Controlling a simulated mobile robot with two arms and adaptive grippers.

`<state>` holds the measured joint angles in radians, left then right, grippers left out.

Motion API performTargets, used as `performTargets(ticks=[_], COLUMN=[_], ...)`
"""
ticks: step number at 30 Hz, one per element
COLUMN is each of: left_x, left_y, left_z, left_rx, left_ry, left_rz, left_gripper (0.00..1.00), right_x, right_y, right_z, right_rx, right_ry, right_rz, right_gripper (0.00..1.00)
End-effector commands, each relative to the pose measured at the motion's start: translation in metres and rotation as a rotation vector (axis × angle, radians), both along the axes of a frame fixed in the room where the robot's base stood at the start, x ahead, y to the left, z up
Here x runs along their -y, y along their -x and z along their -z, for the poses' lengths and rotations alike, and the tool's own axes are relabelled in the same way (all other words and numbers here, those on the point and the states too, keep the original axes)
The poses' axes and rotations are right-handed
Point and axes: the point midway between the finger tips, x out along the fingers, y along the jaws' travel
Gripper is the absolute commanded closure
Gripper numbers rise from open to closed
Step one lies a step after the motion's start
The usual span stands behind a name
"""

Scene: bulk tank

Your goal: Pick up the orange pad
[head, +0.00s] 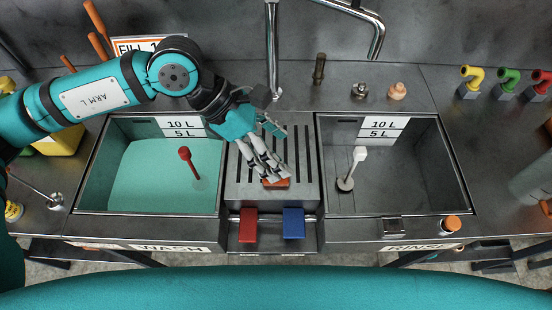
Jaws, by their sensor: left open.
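The orange pad (277,184) lies on the slotted drainer (240,190) between the two basins in the head view. Its far part is hidden behind my gripper's fingers. My left gripper (271,172) reaches down from the upper left, with its fingertips over or just beside the pad. It is open, and nothing shows held in it. I cannot tell whether the fingertips touch the pad. My right gripper is not in view.
The left basin (120,207) holds green liquid and a red-headed tool (190,162). The right basin (455,180) holds a white-headed tool (352,168). A red pad (249,225) and a blue pad (294,223) hang in front. The tall faucet (272,60) stands behind my gripper.

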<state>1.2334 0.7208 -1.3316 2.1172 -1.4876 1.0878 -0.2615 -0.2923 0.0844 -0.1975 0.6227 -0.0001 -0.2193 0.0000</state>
Motion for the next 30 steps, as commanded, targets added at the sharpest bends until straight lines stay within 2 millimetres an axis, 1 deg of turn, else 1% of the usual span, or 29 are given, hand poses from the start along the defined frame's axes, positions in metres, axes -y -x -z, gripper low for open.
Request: performTargets(ticks=[1, 3, 5, 7, 11, 15, 21, 25, 30], left_x=[-0.022, -0.044, -0.055, -0.059, -0.052, -0.039, -0.024, -0.017, -0.014], left_y=[-0.014, -0.026, -0.032, -0.035, -0.034, -0.034, -0.034, -0.034, -0.035], left_z=[0.005, 0.012, 0.015, 0.020, 0.040, 0.068, 0.106, 0.122, 0.131], left_rx=[0.058, 0.104, 0.126, 0.136, 0.136, 0.133, 0.135, 0.137, 0.136], left_ry=[-0.098, -0.198, -0.249, -0.278, -0.284, -0.282, -0.281, -0.278, -0.279], left_rz=[-0.001, 0.001, 0.001, 0.001, 0.003, 0.004, 0.004, 0.001, 0.002], left_gripper=[0.25, 0.25, 0.25, 0.25, 0.25, 0.25, 0.25, 0.25, 0.25], right_x=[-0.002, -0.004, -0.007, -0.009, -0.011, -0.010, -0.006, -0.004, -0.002], right_y=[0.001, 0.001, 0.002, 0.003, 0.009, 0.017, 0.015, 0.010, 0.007], right_z=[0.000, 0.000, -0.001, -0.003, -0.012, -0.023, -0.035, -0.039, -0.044], right_rx=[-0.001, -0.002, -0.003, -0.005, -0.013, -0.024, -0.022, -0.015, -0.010], right_ry=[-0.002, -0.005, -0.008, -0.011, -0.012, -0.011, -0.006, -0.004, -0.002], right_rz=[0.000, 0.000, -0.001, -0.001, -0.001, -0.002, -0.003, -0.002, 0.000], right_gripper=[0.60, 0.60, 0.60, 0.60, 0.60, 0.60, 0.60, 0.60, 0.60])
